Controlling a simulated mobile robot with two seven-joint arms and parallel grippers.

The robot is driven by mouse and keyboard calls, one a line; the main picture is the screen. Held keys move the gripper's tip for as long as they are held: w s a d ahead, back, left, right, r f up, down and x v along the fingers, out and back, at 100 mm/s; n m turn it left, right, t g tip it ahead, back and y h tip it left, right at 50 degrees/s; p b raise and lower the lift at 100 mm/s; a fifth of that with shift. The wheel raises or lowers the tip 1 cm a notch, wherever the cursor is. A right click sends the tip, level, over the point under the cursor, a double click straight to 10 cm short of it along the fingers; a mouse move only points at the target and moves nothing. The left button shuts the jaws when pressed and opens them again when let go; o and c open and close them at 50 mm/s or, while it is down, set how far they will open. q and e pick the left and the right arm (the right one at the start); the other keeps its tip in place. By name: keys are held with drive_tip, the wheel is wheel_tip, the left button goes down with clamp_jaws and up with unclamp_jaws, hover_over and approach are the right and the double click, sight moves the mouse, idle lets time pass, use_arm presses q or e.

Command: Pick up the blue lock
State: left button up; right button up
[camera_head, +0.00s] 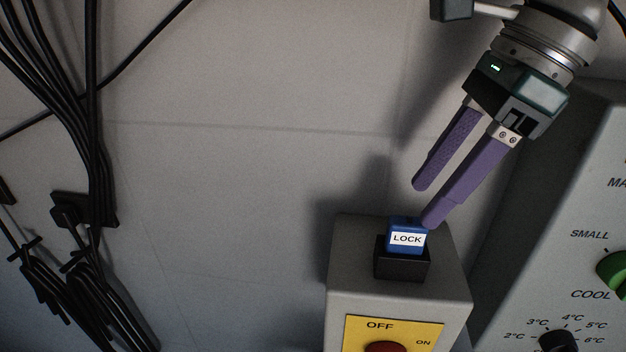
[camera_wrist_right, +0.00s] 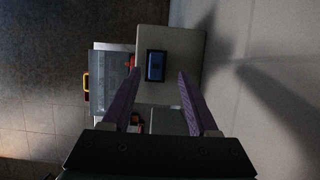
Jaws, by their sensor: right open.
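The blue lock (camera_head: 407,236) has a white label reading LOCK. It sits upright in a black holder (camera_head: 402,266) on top of a grey switch box (camera_head: 350,260). My right gripper (camera_head: 421,205) is open and empty, with its purple fingers pointing down toward the lock from above right. One fingertip overlaps the lock's upper right edge in the head view; I cannot tell whether it touches. In the right wrist view the lock (camera_wrist_right: 156,66) lies ahead, between the lines of the two fingers (camera_wrist_right: 159,73). My left gripper is not in view.
The box front has a yellow OFF/ON plate (camera_head: 420,332) with a red knob (camera_head: 385,347). A grey control panel (camera_head: 560,200) with a green knob (camera_head: 614,270) stands at the right. Black cables (camera_head: 92,120) hang on the left wall. The wall between is clear.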

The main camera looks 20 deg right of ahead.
sight(410, 221)
drive_tip(key=p+x, duration=0.1)
drive_tip(key=x, duration=0.1)
drive_tip(key=p+x, duration=0.1)
drive_tip(key=x, duration=0.1)
drive_tip(key=shift+s+a+r, duration=0.1)
drive_tip(key=shift+s+a, duration=0.15)
drive_tip(key=shift+a, duration=0.05)
drive_tip(key=shift+w+a+f, duration=0.1)
drive_tip(key=shift+f, duration=0.5)
clamp_jaws()
drive_tip(key=shift+r, duration=0.1)
